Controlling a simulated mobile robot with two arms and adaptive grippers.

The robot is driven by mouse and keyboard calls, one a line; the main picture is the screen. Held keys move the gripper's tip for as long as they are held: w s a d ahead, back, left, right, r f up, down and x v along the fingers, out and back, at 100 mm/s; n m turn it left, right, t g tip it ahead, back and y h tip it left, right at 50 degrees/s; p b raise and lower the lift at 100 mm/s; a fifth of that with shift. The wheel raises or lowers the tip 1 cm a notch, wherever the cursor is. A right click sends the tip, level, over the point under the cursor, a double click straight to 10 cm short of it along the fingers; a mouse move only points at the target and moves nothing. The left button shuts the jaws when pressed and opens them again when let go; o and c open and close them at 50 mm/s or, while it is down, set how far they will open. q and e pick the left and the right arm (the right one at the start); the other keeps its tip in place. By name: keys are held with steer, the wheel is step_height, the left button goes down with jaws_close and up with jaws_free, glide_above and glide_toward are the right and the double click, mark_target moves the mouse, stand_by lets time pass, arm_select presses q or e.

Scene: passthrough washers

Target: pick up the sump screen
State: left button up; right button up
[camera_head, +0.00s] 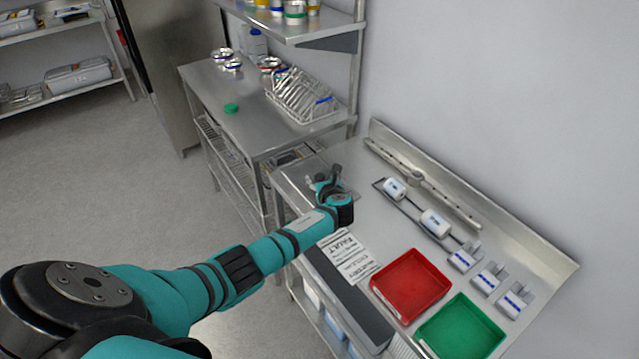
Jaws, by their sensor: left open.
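My left gripper (323,176) is open and empty, above the left end of the steel counter (378,212). A thin, flat grey piece with a darker edge (349,186) shows partly behind the gripper on that counter. It may be the sump screen, but it is too small and too covered to tell. I cannot tell whether the gripper touches it. My right gripper is not in view.
A red tray (411,284) and a green tray (462,329) lie at the counter's front, beside a printed sheet (349,257). White blue-labelled units (436,222) line the back. A wire rack (302,97) stands on the farther steel table (226,84).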

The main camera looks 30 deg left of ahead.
arm_select(q)
steer(key=shift+w+a+f, duration=0.3)
steer(key=shift+w+a, duration=0.05)
steer(key=shift+w, duration=0.05)
steer(key=shift+c, duration=0.2)
jaws_close()
steer(key=shift+r, duration=0.15)
